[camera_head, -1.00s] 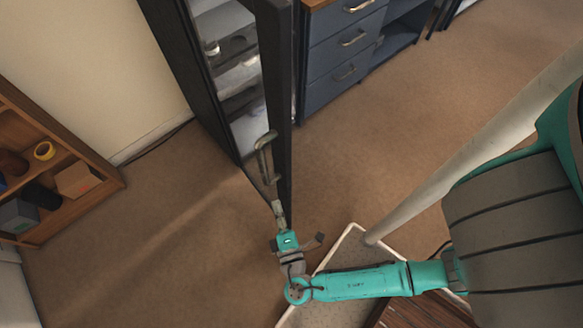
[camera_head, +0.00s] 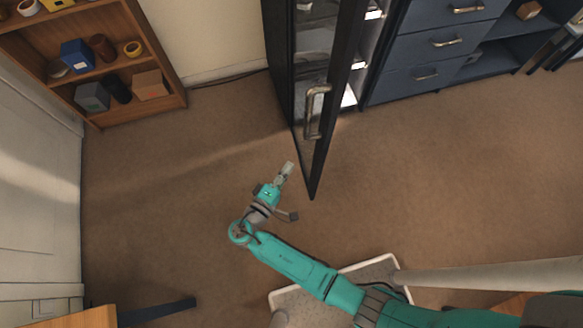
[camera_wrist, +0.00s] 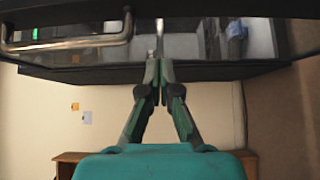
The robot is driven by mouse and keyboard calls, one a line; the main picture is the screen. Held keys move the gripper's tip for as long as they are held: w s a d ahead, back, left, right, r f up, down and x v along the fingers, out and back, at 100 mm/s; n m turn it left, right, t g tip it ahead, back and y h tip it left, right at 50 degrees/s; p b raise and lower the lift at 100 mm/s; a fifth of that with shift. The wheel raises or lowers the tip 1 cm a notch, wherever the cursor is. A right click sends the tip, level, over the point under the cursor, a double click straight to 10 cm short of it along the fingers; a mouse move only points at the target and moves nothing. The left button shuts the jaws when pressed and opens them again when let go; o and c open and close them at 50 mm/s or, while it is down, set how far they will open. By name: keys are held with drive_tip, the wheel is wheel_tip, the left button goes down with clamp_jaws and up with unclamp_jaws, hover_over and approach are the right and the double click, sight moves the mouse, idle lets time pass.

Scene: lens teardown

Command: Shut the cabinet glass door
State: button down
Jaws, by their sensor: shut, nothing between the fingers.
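The black cabinet's glass door (camera_head: 308,160) stands ajar in the head view, its lower corner pointing toward me. Its metal bar handle (camera_head: 316,112) is on the face turned to me. The handle also shows at the upper left of the wrist view (camera_wrist: 75,45). My gripper (camera_head: 288,168) is just left of the door's lower corner, apart from the handle. In the wrist view my gripper's fingers (camera_wrist: 157,75) are together and empty, in front of the door's dark frame. I cannot tell whether the tips touch the door.
A wooden shelf (camera_head: 180,90) with small items stands at the upper left. Blue drawers (camera_head: 415,75) stand right of the cabinet. A pale-rimmed tray (camera_head: 385,262) is near my arm. The brown carpet (camera_head: 170,190) is clear left of my gripper.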

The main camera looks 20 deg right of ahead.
drive_tip(key=w+d, duration=0.4)
drive_tip(key=d, duration=0.5)
drive_tip(key=shift+w+d, duration=0.25)
drive_tip(key=shift+w, duration=0.15)
